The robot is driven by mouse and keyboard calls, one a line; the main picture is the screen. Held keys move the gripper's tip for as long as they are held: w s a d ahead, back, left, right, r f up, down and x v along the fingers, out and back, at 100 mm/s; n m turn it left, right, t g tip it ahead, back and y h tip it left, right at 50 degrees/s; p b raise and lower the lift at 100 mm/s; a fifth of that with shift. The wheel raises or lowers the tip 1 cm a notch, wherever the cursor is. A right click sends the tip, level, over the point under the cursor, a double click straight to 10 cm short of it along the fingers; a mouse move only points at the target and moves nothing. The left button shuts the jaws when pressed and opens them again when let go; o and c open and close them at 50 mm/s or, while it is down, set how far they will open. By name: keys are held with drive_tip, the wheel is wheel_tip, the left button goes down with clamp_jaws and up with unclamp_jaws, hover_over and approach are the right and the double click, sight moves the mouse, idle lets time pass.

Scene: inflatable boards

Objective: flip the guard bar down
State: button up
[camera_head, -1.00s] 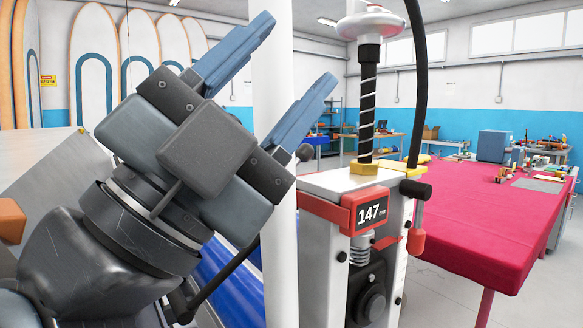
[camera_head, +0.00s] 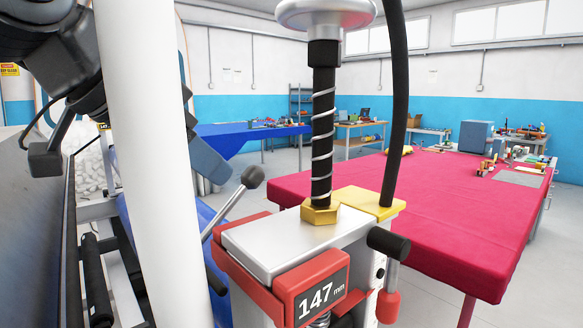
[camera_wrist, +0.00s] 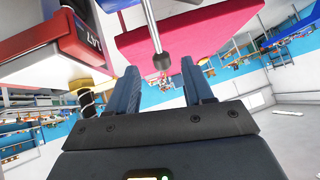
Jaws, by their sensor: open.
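A bar with a metal rod and dark knob (camera_head: 236,202), which looks like the guard bar, slants up to the right from the left side of the machine (camera_head: 290,238). In the wrist view, which is turned over, the bar (camera_wrist: 151,24) enters from the top and its knob shows between my fingertips. My gripper (camera_wrist: 160,72) is open and empty, its two blue fingers apart on either side of the knob. I cannot tell whether either finger touches it. In the head view the white post hides most of my gripper; one blue finger shows left of the knob.
The white post (camera_head: 155,160) stands close in front of my arm. A threaded column (camera_head: 322,130) and a black hose (camera_head: 397,100) rise from the machine. A red-covered table (camera_head: 440,210) stands behind it at the right. Open floor lies at the far right.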

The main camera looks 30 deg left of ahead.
sight(242, 186)
drive_tip(key=shift+n, duration=0.3)
drive_tip(key=p+x, duration=0.1)
drive_tip(key=x, duration=0.7)
drive_tip(key=shift+d+r+p, duration=0.1)
drive_tip(key=shift+d+p, duration=0.05)
drive_tip(key=shift+p, duration=0.25)
drive_tip(key=shift+w+f, duration=0.45)
drive_tip(key=shift+f, duration=0.05)
drive_tip(key=shift+c, duration=0.4)
clamp_jaws()
drive_tip(key=shift+r, duration=0.1)
drive_tip(key=shift+d, duration=0.1)
